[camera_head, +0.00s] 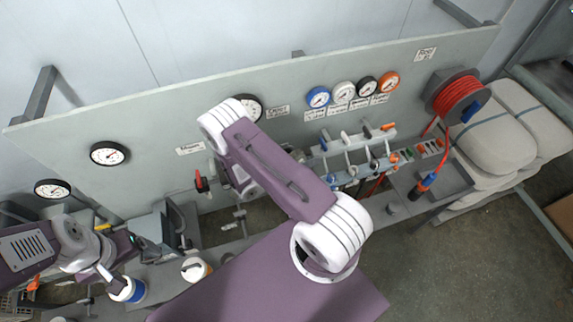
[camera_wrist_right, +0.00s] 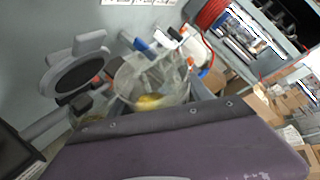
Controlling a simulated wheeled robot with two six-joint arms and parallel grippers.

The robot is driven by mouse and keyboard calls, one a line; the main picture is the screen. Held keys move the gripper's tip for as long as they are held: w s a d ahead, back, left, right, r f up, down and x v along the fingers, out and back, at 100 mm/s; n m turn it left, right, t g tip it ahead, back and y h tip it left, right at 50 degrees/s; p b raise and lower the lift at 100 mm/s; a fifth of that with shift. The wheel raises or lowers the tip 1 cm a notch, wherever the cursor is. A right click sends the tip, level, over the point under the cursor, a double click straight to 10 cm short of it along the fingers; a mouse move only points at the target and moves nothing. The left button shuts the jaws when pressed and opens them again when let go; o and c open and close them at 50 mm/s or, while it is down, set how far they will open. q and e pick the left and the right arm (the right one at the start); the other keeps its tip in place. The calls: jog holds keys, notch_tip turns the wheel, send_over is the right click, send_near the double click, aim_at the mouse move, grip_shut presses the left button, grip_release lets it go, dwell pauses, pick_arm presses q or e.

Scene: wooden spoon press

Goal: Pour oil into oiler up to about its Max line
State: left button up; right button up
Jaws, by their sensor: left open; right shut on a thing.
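A clear vessel (camera_wrist_right: 168,72) with a little yellow liquid (camera_wrist_right: 150,101) low inside fills the middle of the right wrist view, close in front of my right gripper. My right gripper (camera_head: 243,186) is by the panel in the head view, largely hidden behind my own arm. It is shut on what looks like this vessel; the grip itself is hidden.
A grey panel (camera_head: 160,125) carries several gauges, a blue one (camera_head: 317,97) among them, and a red hose reel (camera_head: 458,97). A valve manifold (camera_head: 355,150) sticks out right of my right arm. A blue-and-white container (camera_head: 131,290) and a white-and-orange one (camera_head: 196,269) stand low on the left.

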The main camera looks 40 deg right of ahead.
jog(key=shift+s+f+m+t, duration=0.15)
jog(key=shift+f+m+t, duration=0.2)
jog(key=shift+f, duration=0.2)
jog(key=shift+s+d+f+m+t+y+b, duration=0.15)
jog(key=shift+s+f+m+t+y+b, duration=0.15)
jog(key=shift+s+f+m+t+b, duration=0.25)
jog(key=shift+s+d+f+m+t+b, duration=0.1)
jog(key=shift+s+f+m+t+b, duration=0.3)
jog(key=shift+m, duration=0.3)
jog(key=f+m+b, duration=0.1)
jog(key=b, duration=0.1)
jog(key=s+f+t+b, duration=0.1)
jog(key=f+b, duration=0.1)
jog(key=f+m+b, duration=0.1)
jog(key=f+b, duration=0.1)
jog(key=shift+s+d+f+m+t+y, duration=0.15)
jog(key=shift+s+m+t+y, duration=0.15)
jog(key=shift+s+y, duration=0.1)
